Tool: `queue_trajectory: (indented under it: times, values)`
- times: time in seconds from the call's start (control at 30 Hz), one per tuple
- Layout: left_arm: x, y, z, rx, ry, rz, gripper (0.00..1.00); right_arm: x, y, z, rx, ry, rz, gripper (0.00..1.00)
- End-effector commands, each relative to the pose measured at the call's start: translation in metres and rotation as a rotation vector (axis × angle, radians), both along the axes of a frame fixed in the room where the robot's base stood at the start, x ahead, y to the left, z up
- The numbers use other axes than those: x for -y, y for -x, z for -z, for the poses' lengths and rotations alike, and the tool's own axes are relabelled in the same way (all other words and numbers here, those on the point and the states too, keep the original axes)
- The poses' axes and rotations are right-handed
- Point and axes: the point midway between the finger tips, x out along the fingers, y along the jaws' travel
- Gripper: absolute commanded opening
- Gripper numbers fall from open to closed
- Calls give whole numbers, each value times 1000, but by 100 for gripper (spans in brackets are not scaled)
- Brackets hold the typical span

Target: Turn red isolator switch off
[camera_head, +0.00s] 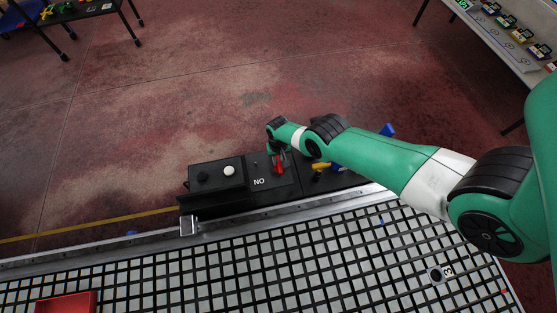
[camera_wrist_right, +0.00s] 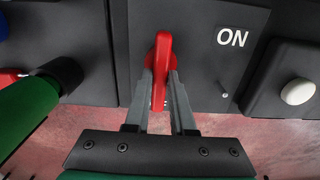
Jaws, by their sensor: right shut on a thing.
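The red isolator switch (camera_head: 279,163) sits on a black panel (camera_head: 260,190) at the far edge of the grid table. In the right wrist view its red handle (camera_wrist_right: 162,62) stands along the picture's vertical, beside the white "ON" label (camera_wrist_right: 232,37). My right gripper (camera_wrist_right: 162,95) is shut on the handle, one grey finger on each side. In the head view the right gripper (camera_head: 277,150) is at the switch, partly hidden by my own wrist. My left gripper is not in view.
A black box with a white button (camera_head: 229,171) and a black knob stands left of the switch. Yellow (camera_head: 320,167) and blue parts sit to its right. A red tray (camera_head: 66,303) lies on the near left of the grid table (camera_head: 250,260), which is mostly clear.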

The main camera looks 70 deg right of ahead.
Motion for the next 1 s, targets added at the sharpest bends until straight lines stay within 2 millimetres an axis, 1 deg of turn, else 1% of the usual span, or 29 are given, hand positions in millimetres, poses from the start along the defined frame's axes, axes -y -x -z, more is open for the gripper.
queue_trajectory:
  times: [0.27,0.3,0.43,0.47,0.77,0.87,1.0]
  values:
    - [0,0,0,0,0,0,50,0,0,0,1,-1,3,0]
    - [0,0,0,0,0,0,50,0,0,0,1,-1,3,28]
    - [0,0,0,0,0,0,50,0,0,0,0,0,2,51]
    - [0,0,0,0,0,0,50,0,0,0,0,0,2,52]
    - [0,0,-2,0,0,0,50,0,0,-2,0,0,1,52]
    - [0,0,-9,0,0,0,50,0,0,-9,0,0,1,52]
    - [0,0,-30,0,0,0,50,0,0,-30,1,-1,1,52]
